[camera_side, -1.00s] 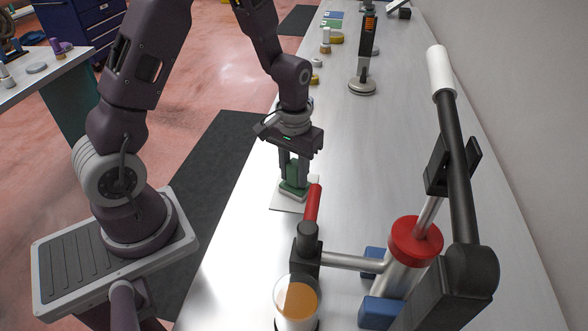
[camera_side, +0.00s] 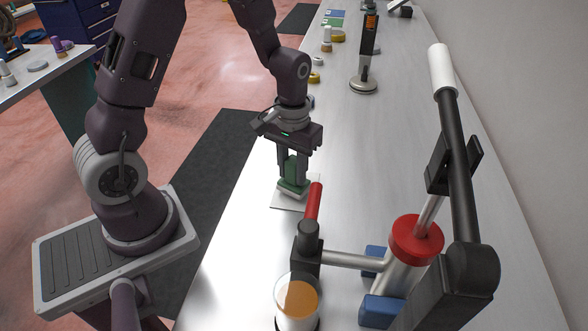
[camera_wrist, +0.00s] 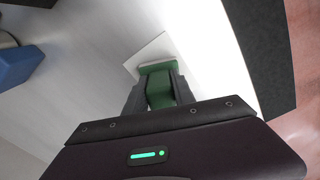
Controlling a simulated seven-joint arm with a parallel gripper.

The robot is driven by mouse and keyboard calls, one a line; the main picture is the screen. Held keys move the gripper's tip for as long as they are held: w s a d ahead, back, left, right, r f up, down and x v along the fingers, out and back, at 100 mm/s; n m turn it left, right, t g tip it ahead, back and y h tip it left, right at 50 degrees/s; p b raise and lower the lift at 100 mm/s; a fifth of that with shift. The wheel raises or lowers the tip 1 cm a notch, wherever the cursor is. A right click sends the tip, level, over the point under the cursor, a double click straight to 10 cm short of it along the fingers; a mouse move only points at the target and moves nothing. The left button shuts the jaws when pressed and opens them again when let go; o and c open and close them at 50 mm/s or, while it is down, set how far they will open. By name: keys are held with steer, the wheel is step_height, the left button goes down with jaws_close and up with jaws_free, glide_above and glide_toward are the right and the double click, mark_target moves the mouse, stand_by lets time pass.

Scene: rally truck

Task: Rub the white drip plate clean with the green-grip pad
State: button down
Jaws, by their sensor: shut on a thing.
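My gripper (camera_side: 293,172) is shut on the green grip of the pad (camera_side: 292,187), which has a pale underside. The pad is on or just above the white drip plate (camera_side: 282,205), covering part of it; I cannot tell whether they touch. The plate lies flat on the bench beside the red-handled valve. In the wrist view the fingers (camera_wrist: 158,92) hold the green-grip pad (camera_wrist: 157,68) over one side of the plate (camera_wrist: 152,50), with a corner of the plate showing beyond it. No mark shows on the visible part of the plate.
The red handle (camera_side: 313,201) stands close to the right of the plate. A clear cup of amber liquid (camera_side: 297,299) and a red-topped cylinder (camera_side: 416,240) on blue blocks (camera_side: 379,311) stand nearer the camera. A black lever (camera_side: 459,170) rises at right. The bench (camera_side: 400,130) is clear right of my gripper.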

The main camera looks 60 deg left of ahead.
steer(key=shift+s, duration=1.9)
steer(key=shift+f, duration=0.65)
steer(key=shift+w+a+r, duration=0.15)
steer(key=shift+w+a, duration=0.15)
steer(key=shift+d, duration=0.1)
steer(key=shift+s+d+f, duration=0.2)
steer(key=shift+s+d, duration=0.4)
steer(key=shift+s, duration=0.1)
